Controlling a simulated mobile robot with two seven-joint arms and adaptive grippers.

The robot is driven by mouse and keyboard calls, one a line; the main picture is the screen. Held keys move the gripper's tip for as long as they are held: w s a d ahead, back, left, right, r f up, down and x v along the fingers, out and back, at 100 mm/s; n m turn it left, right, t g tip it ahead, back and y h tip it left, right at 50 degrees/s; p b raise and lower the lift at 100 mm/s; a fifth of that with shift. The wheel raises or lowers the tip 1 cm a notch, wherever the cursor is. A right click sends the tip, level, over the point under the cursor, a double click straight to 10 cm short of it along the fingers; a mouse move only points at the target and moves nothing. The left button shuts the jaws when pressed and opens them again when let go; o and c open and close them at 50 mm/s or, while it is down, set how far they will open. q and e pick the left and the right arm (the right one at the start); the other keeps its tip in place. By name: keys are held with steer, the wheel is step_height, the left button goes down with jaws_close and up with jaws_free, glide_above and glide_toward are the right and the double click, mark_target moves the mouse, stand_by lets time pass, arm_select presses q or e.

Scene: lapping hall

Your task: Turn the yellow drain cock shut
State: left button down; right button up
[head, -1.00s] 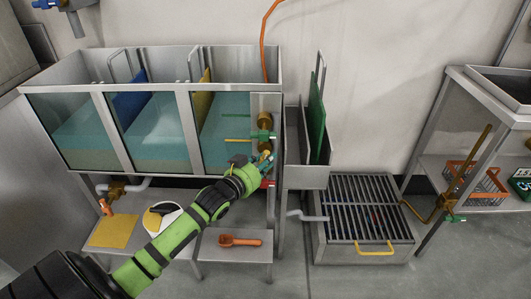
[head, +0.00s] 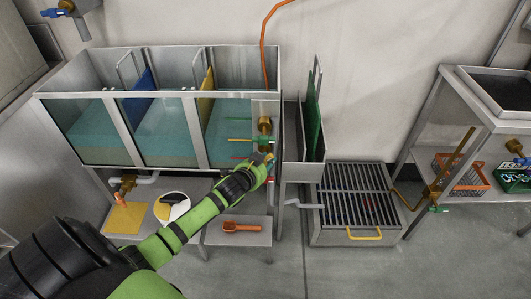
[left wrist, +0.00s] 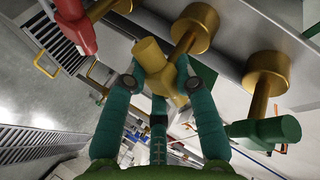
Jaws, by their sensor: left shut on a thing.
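The yellow drain cock (left wrist: 152,60) shows in the left wrist view as a yellow handle on a brass stem. My left gripper (left wrist: 158,80) has its teal fingers on both sides of this handle and is shut on it. In the head view my left gripper (head: 264,163) is at the lower right corner of the tank's front and largely hides the cock. A green-handled cock (head: 265,141) sits just above it and a red handle (head: 270,179) just below. I cannot tell how far the yellow cock is turned. My right gripper is not in view.
The three-part tank (head: 140,165) holds teal liquid. Below are a shelf with a yellow cloth (head: 124,218) and a stool with an orange scoop (head: 241,227). To the right are a narrow rack with a green plate (head: 313,105) and a floor grate (head: 358,195).

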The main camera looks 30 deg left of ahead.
arm_select(q)
steer(key=shift+w+r+m+g+y+p, duration=0.1)
steer(key=shift+r+m+g+y+p, duration=0.35)
steer(key=shift+p, duration=0.7)
steer(key=shift+f+m+g+y+p, duration=0.15)
steer(key=shift+m+g+y+p, duration=0.3)
steer(key=shift+m+p, duration=0.35)
steer(key=shift+f+m+g+y+p, duration=0.2)
steer(key=shift+m+g+y+p, duration=0.35)
steer(key=shift+p, duration=0.4)
steer(key=shift+a+f+m+g+y+p, duration=0.1)
steer(key=shift+f+m+g+y+p, duration=0.05)
steer(key=shift+m+g+y+p, duration=0.5)
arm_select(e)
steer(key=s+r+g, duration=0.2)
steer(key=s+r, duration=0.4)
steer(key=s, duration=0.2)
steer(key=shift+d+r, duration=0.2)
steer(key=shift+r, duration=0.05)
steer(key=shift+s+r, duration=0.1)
arm_select(q)
steer(key=c, duration=1)
jaws_free()
steer(key=shift+f, duration=0.1)
steer(key=shift+s, duration=0.2)
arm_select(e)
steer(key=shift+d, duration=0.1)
